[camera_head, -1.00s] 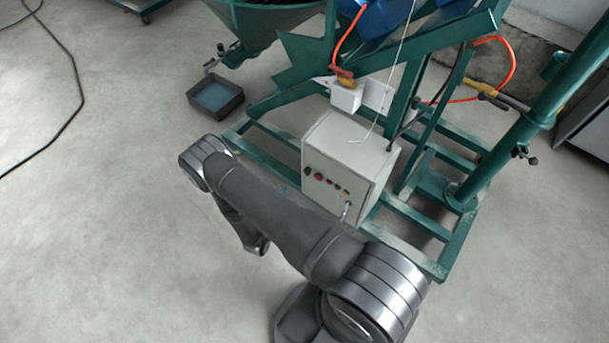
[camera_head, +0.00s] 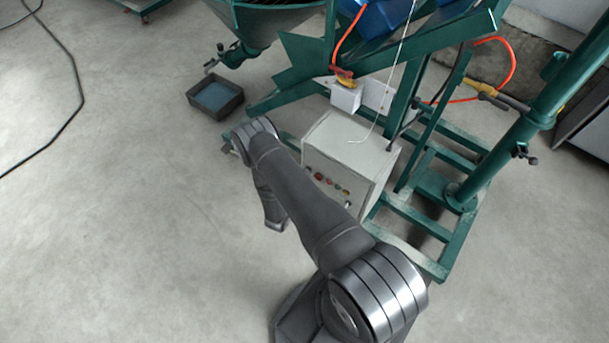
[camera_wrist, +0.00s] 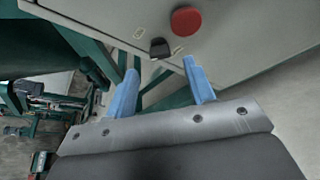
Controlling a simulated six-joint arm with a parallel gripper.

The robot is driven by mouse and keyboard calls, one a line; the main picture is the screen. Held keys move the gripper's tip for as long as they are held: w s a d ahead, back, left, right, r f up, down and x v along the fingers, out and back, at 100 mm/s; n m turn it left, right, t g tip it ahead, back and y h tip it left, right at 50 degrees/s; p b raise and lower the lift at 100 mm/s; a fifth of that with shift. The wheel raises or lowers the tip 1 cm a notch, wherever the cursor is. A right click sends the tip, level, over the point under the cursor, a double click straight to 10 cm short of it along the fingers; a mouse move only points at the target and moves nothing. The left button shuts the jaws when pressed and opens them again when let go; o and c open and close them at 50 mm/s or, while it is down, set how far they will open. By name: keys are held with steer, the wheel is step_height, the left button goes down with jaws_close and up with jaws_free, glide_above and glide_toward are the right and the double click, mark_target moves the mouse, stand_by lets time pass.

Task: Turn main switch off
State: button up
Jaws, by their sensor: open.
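The grey control box (camera_head: 350,150) stands on the green frame, with a row of small controls (camera_head: 325,178) on its front, partly behind my arm. In the wrist view, a black knob (camera_wrist: 159,47) and a round red button (camera_wrist: 186,20) sit on the pale panel (camera_wrist: 225,30). I cannot read which is the main switch. My gripper (camera_wrist: 160,67) is open and empty, its two blue fingers spread. The black knob appears between and just beyond the fingertips, seemingly apart from them. In the head view, the fingers cannot be made out.
A white box with a red and yellow fitting (camera_head: 346,92) is mounted above the control box. A dark tray with blue contents (camera_head: 215,97) lies on the floor at the left. Green frame beams (camera_head: 415,215) flank the box. The floor at the left is mostly clear.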

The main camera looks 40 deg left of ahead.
steer(key=x, duration=0.5)
steer(key=c, duration=1)
